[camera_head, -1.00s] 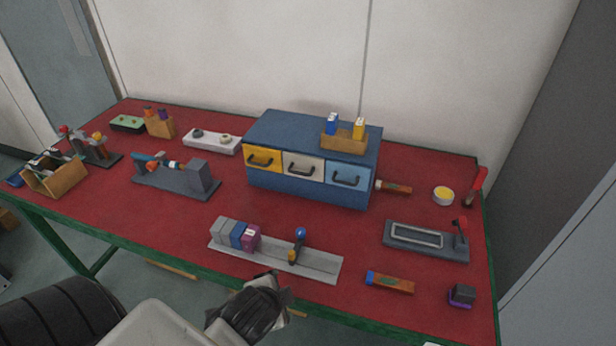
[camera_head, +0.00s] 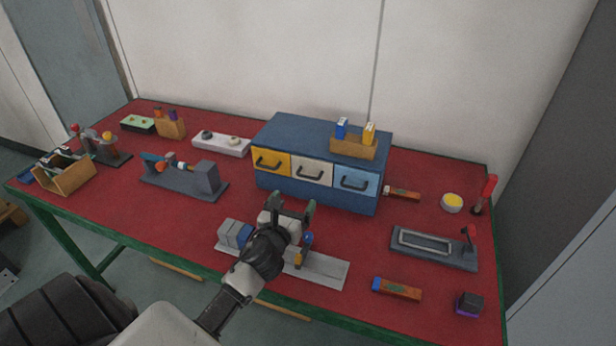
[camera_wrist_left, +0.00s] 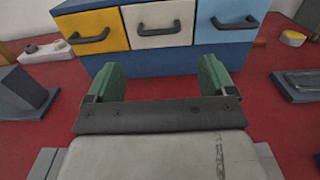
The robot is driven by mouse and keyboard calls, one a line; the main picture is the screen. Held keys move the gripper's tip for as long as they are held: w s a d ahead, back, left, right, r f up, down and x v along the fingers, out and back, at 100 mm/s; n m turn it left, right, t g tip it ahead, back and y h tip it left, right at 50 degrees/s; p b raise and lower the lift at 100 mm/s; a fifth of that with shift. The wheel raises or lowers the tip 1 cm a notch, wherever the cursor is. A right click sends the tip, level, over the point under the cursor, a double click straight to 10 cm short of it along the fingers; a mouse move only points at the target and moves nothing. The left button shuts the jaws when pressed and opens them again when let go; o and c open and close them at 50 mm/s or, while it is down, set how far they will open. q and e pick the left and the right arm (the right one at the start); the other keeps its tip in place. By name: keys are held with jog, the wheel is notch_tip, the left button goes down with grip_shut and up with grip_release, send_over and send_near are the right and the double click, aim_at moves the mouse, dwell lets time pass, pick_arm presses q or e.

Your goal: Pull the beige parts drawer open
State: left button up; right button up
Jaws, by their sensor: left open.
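The beige parts drawer (camera_head: 312,171) is the middle of three drawers in a blue cabinet (camera_head: 275,137), between a yellow one and a light blue one. It looks shut, its front level with its neighbours, with a dark bar handle (camera_head: 309,175). In the left wrist view the beige drawer (camera_wrist_left: 146,14) and its handle (camera_wrist_left: 158,29) are straight ahead. My left gripper (camera_head: 293,203) is open and empty, in front of and below the drawer, apart from the handle. Its green fingers (camera_wrist_left: 160,78) show on both sides in the left wrist view. My right gripper is not in view.
A wooden block with blue and yellow items (camera_head: 354,148) stands on the cabinet. A grey rail (camera_head: 322,270) with blocks and a blue-topped lever lies under my left gripper. A grey fixture (camera_head: 187,184) stands left. Red tabletop (camera_head: 350,235) is clear before the cabinet's right side.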

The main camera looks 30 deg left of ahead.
aim_at(308, 177)
pick_arm(q)
jog(key=x, duration=1)
jog(key=shift+w+p, duration=0.35)
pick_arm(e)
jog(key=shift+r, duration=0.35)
pick_arm(q)
jog(key=shift+c, duration=0.3)
